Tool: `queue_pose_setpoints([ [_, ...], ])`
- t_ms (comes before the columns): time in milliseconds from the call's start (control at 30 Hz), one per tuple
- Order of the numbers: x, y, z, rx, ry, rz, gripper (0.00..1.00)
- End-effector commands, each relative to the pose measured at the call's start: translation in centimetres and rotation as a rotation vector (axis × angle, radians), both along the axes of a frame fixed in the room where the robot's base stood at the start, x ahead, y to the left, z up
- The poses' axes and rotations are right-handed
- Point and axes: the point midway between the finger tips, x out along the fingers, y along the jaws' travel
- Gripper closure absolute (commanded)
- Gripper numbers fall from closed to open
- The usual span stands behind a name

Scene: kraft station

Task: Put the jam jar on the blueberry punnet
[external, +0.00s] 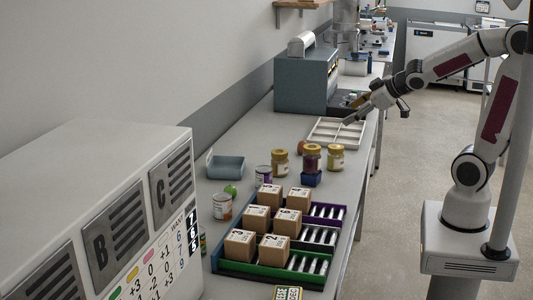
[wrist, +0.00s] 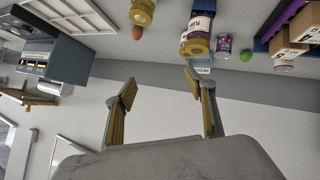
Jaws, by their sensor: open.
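The jam jar (external: 312,158), dark purple with a gold lid and pale label, stands upright on a small blue box that looks like the blueberry punnet (external: 312,179). My gripper (external: 348,120) is beyond the jar, near the white divided tray (external: 323,139), clear of both jar and punnet. In the wrist view, my gripper (wrist: 161,87) has its fingers wide apart with nothing between them.
An amber jar (external: 280,163) and a yellow jar (external: 336,159) flank the jam jar. A brown egg (wrist: 137,33) lies nearby. Cans, a green lime (external: 231,190) and a blue-grey bin (external: 226,168) stand left. Boxes on roller racks (external: 321,237) fill the front; a blue-grey machine (external: 305,80) stands behind.

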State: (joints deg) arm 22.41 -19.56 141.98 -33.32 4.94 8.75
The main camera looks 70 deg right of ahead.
Motion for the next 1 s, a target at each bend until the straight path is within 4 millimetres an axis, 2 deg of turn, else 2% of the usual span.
queue_pose_setpoints([
  [333, -6.2, 6.8, -0.2, 0.152, 0.123, -0.032, 0.45],
  [700, -14.1, 15.2, -1.7, 0.345, 0.302, 0.053, 0.45],
  [833, -15.7, 16.8, -1.9, 0.38, 0.339, 0.078, 0.45],
  [1000, -16.3, 17.3, -2.0, 0.394, 0.355, 0.088, 0.45],
])
